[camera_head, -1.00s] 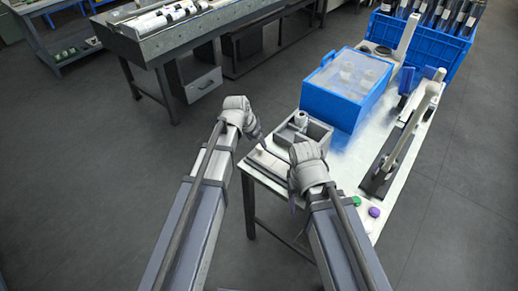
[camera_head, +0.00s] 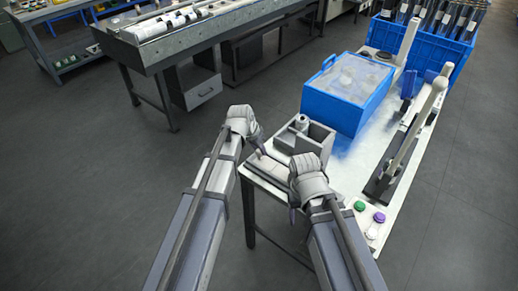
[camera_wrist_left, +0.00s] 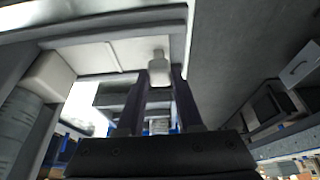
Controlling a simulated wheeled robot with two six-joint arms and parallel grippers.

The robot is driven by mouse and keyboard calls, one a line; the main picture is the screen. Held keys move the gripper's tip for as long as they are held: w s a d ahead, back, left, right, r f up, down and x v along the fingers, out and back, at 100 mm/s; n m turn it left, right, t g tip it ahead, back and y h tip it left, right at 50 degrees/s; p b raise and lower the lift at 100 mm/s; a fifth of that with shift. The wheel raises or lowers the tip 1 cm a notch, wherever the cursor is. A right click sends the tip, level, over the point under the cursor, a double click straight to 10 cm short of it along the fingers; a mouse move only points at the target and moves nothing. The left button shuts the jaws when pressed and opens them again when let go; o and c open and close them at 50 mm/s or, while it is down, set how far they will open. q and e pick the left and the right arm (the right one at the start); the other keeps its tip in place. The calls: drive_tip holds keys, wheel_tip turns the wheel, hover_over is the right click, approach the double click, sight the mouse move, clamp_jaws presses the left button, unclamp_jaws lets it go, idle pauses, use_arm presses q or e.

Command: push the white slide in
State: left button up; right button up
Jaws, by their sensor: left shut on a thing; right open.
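The white slide (camera_head: 271,168) lies at the near left corner of the table, in front of a grey box-like holder. My left gripper (camera_head: 262,151) reaches down at its left end. My right gripper (camera_head: 292,210) is open and empty, pointing down beside the table's near edge. Its forearm and hand hide part of the slide's right end.
The grey holder (camera_head: 315,136) with a white roll (camera_head: 301,122) stands behind the slide. A lever device (camera_head: 405,150) stands to the right.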

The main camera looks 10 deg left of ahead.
use_arm(q)
clamp_jaws()
idle(0.8)
